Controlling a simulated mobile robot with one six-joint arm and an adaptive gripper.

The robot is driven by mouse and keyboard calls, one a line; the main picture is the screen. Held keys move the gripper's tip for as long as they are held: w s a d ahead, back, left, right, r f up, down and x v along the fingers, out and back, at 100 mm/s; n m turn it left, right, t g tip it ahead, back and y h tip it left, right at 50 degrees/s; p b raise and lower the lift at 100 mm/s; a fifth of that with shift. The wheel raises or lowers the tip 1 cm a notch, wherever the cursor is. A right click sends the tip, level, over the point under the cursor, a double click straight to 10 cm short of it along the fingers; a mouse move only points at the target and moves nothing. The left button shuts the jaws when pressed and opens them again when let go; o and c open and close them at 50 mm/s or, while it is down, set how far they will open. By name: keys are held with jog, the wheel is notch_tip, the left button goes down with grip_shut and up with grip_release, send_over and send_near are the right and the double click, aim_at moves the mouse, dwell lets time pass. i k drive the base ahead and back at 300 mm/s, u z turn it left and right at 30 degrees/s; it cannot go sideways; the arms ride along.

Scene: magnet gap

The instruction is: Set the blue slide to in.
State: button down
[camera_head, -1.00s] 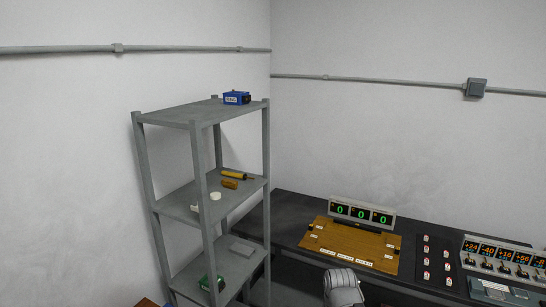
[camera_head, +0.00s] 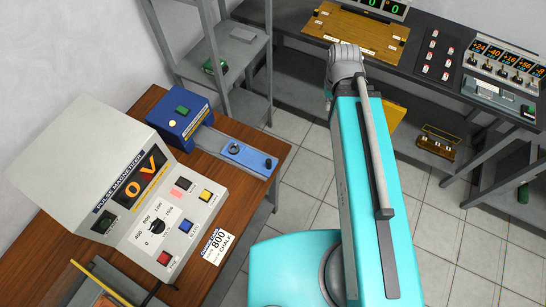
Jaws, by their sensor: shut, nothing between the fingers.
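The blue slide (camera_head: 218,143) is a long light-blue flat bar on the wooden bench. It runs out to the right from a dark-blue box (camera_head: 184,120) with a green patch on top. A dark ring (camera_head: 236,149) lies on the bar, and a small dark knob (camera_head: 268,163) stands near its right end. Most of the bar shows outside the box. My teal arm rises through the middle right of the view, apart from the slide. My gripper's fingers do not show.
A white pulse magnetizer console (camera_head: 142,205) with a red display, dial and buttons stands left of the slide. A grey shelf (camera_head: 228,46) stands behind. A dark table with panels is at the back right.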

aim_at(251, 159)
jog(key=z, duration=0.55)
jog(key=k, duration=0.9)
jog(key=u, duration=0.3)
